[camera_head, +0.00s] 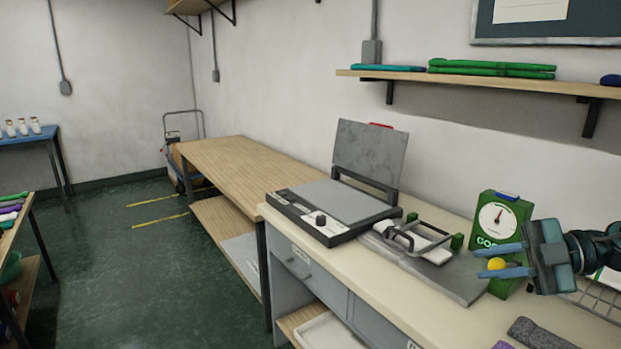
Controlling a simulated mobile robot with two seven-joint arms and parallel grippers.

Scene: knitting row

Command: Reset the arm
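My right gripper (487,261) comes in from the right edge with its two blue-grey fingers apart, pointing left. It is in front of a green gauge box (498,216) with a round white dial and partly hides its lettering. A yellow round spot (496,264) shows between the fingers; I cannot tell whether it is part of the box, and the fingers do not look closed on it. My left gripper is not in view.
A flat press with its grey lid raised (368,152) stands on the cream counter (370,262). A grey plate (465,282) with a white-padded clamp (428,243) lies beside it. A dark grey roll (540,332) lies at the front right. A wall shelf (460,78) holds folded green cloths.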

